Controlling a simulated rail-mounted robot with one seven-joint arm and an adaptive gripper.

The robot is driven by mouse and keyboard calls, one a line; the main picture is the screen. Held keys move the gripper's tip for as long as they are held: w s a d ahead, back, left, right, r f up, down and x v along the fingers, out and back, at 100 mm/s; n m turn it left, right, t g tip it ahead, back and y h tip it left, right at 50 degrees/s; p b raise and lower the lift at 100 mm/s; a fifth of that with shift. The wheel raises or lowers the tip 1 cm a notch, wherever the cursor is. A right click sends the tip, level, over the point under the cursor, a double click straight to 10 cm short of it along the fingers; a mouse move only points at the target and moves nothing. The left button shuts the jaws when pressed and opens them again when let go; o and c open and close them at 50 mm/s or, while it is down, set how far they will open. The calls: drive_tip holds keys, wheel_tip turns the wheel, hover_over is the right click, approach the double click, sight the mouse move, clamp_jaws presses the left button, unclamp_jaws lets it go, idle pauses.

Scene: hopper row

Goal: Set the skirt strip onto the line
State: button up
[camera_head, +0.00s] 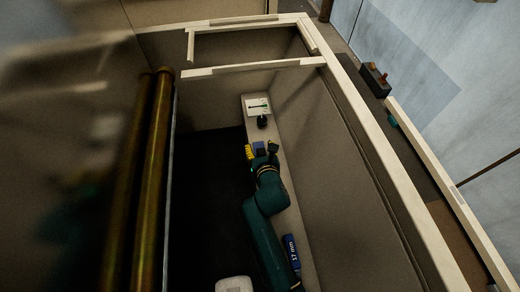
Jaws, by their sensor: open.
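My gripper (266,149) is at the end of my teal arm, small and dark, above a pale narrow ledge (280,185) inside the walled bay. It is open, and I see nothing held in it. A white plate (251,103) with a dark green line across it lies at the far end of the ledge, beyond my gripper. I cannot tell whether this line is the task's line. I cannot pick out the skirt strip for certain. My arm hides part of the ledge.
A dark object (263,122) stands between the plate and my gripper. A yellow item (249,152) is left of my gripper. A blue labelled box (291,250) lies nearer. Brass pipes (152,190) rise at left. The bay's right wall (330,170) stands close beside the ledge.

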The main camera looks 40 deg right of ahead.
drive_tip(key=shift+c, duration=0.2)
drive_tip(key=c, duration=0.9)
clamp_jaws()
drive_tip(key=shift+w+d+r, duration=0.1)
drive_tip(key=shift+r, duration=0.1)
